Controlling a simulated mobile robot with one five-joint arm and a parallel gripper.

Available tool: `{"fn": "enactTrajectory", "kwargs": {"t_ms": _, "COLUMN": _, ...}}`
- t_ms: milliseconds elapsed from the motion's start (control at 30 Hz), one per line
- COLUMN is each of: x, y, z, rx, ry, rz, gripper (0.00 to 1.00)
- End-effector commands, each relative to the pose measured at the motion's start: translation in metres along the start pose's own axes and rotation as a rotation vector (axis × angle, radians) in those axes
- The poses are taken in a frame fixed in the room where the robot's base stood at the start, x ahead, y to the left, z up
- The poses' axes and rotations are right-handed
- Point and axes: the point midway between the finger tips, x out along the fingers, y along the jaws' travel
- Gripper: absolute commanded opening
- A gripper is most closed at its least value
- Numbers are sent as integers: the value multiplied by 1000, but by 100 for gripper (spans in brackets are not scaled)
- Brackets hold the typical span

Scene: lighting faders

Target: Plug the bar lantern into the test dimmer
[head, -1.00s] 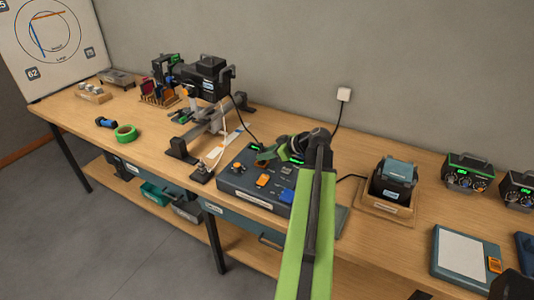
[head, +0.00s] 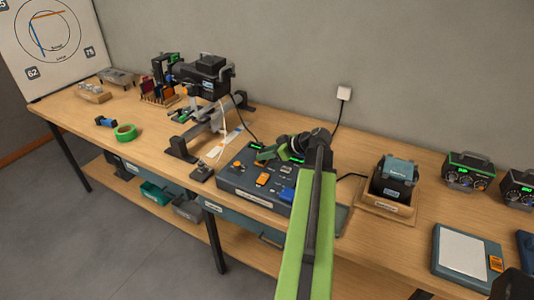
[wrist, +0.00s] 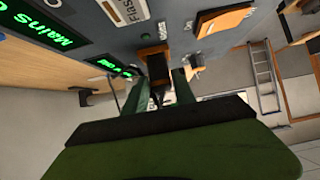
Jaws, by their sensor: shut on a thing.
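My gripper (head: 264,154) is low over the grey-blue control desk (head: 228,180), near its lit green displays. In the wrist view its green fingers (wrist: 160,94) are closed around a small dark part, mostly hidden between them. A brown-orange block (wrist: 154,58) shows just beyond the fingertips, on or close to the panel; I cannot tell whether they touch. A black lantern (head: 208,70) hangs on a bar stand to the left, with a black cable running down to the desk. I cannot make out a plug, or which thing is the test dimmer.
A second lantern (head: 392,180) sits in a wooden tray right of the desk, with a cable to its left. Boxes with green displays (head: 468,172) stand farther right. Green tape (head: 125,132) lies on the left bench. Bare wood shows between tape and stand.

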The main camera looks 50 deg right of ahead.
Motion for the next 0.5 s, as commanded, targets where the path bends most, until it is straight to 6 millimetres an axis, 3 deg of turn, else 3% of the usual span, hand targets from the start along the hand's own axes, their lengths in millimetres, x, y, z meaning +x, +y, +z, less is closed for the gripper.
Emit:
{"fn": "enactTrajectory", "kwargs": {"t_ms": 367, "x": 1, "y": -2, "z": 4, "rx": -2, "ry": -12, "rz": -5, "gripper": 0}}
{"fn": "enactTrajectory", "kwargs": {"t_ms": 400, "x": 1, "y": -2, "z": 4, "rx": -2, "ry": -12, "rz": -6, "gripper": 36}}
{"fn": "enactTrajectory", "kwargs": {"t_ms": 500, "x": 1, "y": -2, "z": 4, "rx": -2, "ry": -11, "rz": -5, "gripper": 49}}
